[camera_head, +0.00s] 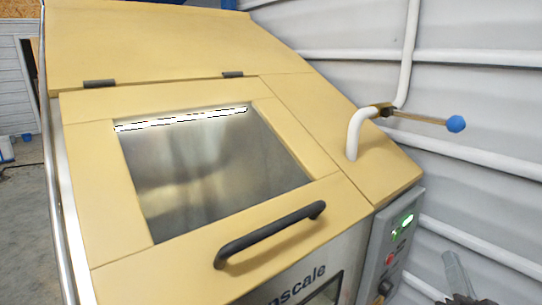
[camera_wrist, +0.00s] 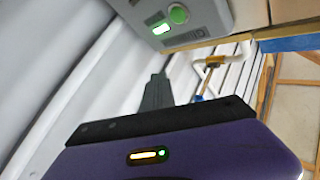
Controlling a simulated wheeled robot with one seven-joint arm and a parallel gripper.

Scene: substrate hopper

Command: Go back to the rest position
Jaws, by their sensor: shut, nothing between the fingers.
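My gripper (camera_wrist: 158,78) shows in the wrist view as grey fingers held together, with nothing between them. In the head view, part of my gripper (camera_head: 455,270) shows at the lower right corner, to the right of the control box and apart from it. The substrate hopper (camera_head: 85,205) fills the middle of the head view. Its yellow lid is down, with a black handle (camera_head: 270,235) and a window onto a metal interior. The inside floor of the hopper is hidden.
A grey control box (camera_head: 398,235) with a lit green display is on the hopper's right side; it also shows in the wrist view (camera_wrist: 190,12). A white pipe (camera_head: 356,130) has a lever with a blue knob (camera_head: 456,124). A corrugated wall (camera_head: 480,90) stands behind.

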